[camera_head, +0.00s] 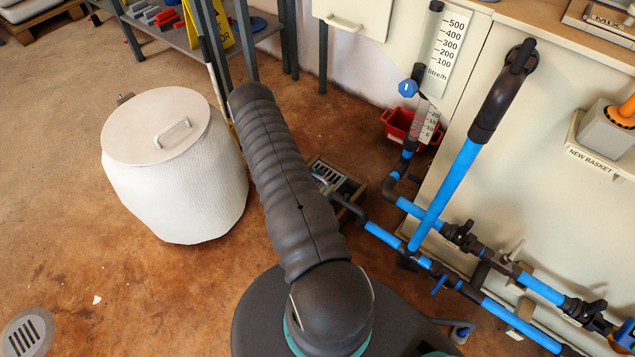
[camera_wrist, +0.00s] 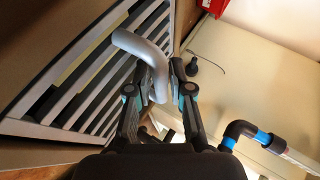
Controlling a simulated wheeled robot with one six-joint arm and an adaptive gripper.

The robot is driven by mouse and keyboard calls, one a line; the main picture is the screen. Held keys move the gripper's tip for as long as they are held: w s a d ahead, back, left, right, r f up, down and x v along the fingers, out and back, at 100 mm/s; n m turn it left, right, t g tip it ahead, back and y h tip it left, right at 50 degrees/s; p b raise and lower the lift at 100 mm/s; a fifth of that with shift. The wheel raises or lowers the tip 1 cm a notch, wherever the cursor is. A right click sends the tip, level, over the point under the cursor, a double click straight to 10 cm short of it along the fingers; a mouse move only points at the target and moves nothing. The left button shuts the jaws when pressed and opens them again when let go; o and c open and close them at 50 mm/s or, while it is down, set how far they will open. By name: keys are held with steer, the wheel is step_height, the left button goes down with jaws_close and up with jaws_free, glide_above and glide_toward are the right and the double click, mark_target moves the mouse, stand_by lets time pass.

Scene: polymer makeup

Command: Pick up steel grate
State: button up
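The steel grate (camera_wrist: 90,85) fills the left side of the wrist view as a slanted frame of parallel metal slats. A thick grey bent handle (camera_wrist: 146,55) rises across it. My gripper (camera_wrist: 158,72) has one finger on each side of this handle, and the handle lies between the fingertips. I cannot tell whether both fingers press on it. In the head view a small part of the grate (camera_head: 328,174) shows in a box on the floor, just right of my arm. My arm hides the rest of it, and the gripper is mostly hidden there.
Blue and black pipes (camera_head: 447,195) with valves run close on the right, along a cream cabinet (camera_head: 545,190). A red bin (camera_head: 402,126) stands behind. A white lidded basket (camera_head: 175,190) stands left of my arm. The brown floor at lower left is largely clear.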

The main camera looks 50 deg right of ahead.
jaws_close()
steer(key=shift+r, duration=0.2)
